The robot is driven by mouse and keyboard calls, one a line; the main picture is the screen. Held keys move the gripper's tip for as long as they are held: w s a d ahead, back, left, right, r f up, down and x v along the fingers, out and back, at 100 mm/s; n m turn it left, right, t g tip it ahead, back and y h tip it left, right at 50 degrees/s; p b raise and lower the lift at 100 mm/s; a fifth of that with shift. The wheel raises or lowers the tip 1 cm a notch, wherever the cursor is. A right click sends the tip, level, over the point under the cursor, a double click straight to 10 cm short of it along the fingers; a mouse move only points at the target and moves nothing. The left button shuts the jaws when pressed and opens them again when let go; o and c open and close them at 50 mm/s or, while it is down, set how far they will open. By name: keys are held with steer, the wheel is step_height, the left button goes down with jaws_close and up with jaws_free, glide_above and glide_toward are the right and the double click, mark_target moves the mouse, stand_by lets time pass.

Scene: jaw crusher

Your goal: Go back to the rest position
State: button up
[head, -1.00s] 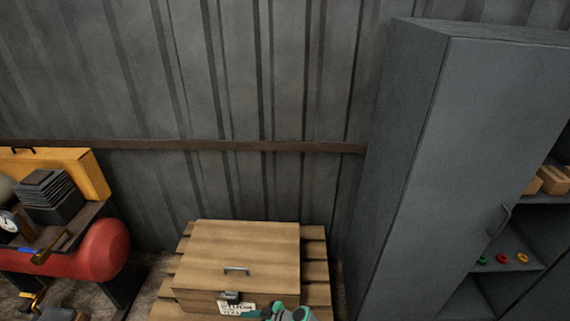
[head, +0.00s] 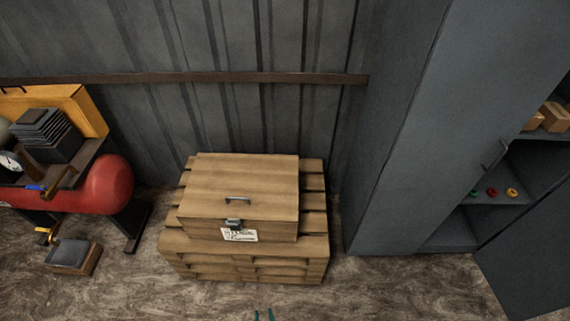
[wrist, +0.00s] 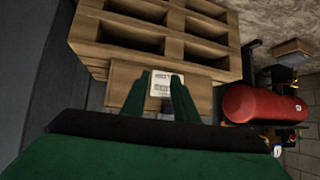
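The label also shows between the fingers in the wrist view (wrist: 162,88), farther off.
The box stands on a stack of wooden pallets (head: 245,268). A grey cabinet (head: 400,130) with an open door (head: 530,270) is at right. A red tank (head: 108,187) and a small box (head: 74,256) are at left. The floor in front is clear.

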steer(key=s+d+r+t, duration=0.1)
steer(key=s+r, duration=0.3)
steer(key=r, duration=0.5)
steer(key=s+d+r+m+t+h, duration=0.1)
steer(key=s+d+r+t, duration=0.1)
steer(key=r, duration=0.7)
steer(key=s+d+r+m+t+h, duration=0.1)
steer(key=s+d+r+t, duration=0.1)
steer(key=s+r, duration=0.4)
step_height(320, 180, up, 4)
steer(key=shift+d+f, duration=0.15)
steer(key=shift+d, duration=0.75)
steer(key=shift+w+f, duration=0.1)
steer(key=shift+f, duration=0.05)
